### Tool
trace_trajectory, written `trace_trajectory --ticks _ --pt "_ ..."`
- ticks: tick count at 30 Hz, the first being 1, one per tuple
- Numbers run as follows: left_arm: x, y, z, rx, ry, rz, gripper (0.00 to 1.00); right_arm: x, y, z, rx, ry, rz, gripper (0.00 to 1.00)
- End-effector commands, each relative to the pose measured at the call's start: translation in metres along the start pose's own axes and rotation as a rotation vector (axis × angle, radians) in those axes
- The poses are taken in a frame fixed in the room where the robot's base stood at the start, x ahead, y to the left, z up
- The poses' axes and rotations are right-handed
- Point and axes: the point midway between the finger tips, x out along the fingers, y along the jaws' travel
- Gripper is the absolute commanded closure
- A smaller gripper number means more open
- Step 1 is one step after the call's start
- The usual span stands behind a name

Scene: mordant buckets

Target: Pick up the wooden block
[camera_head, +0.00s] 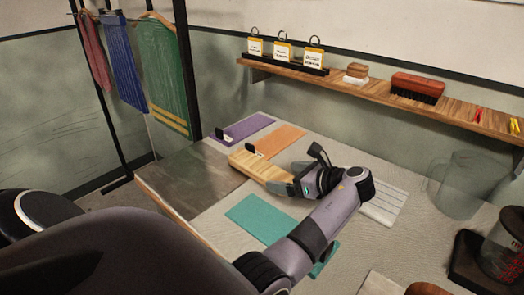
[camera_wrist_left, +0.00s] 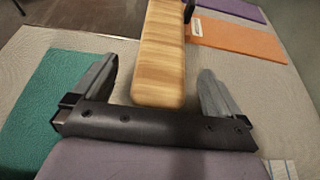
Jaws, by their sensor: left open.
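The wooden block (camera_head: 247,162) is a long, pale, striped bar with rounded edges, lying on the table near the orange mat. In the left wrist view the wooden block (camera_wrist_left: 160,50) runs away from me, its near end between the fingers. My left gripper (camera_head: 283,188) is at the block's near right end. In the wrist view the left gripper (camera_wrist_left: 156,72) is open, with one finger on each side of the block and visible gaps on both sides. The head view hides part of the block's near end behind the gripper. My right gripper is not in view.
A purple mat (camera_head: 240,131), an orange mat (camera_head: 284,139) and a teal mat (camera_head: 260,217) lie around the block. A small black clip with a label (camera_head: 253,152) stands beside it. A clear container (camera_head: 463,185) is at right. A wall shelf (camera_head: 370,92) runs behind.

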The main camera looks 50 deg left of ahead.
Motion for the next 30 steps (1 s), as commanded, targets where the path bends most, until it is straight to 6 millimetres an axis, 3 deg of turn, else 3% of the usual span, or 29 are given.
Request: trace_trajectory --ticks 3,9,20,23,27,30 --pt "0.015 -0.001 -0.005 -0.004 -0.001 0.001 0.00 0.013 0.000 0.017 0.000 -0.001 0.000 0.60" --pt "0.034 -0.002 -0.003 -0.004 0.000 0.000 0.00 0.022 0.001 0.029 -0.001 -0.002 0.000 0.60" --pt "0.039 -0.002 0.001 -0.001 -0.001 0.000 0.00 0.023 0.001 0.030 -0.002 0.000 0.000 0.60" --pt "0.039 -0.002 0.000 -0.001 -0.001 0.000 0.26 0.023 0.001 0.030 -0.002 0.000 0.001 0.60" --pt "0.039 -0.002 0.000 -0.001 -0.001 0.000 0.72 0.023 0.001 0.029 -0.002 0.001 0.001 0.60" --pt "0.038 -0.002 0.002 -0.004 -0.004 -0.001 0.74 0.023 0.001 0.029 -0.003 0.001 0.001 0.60"
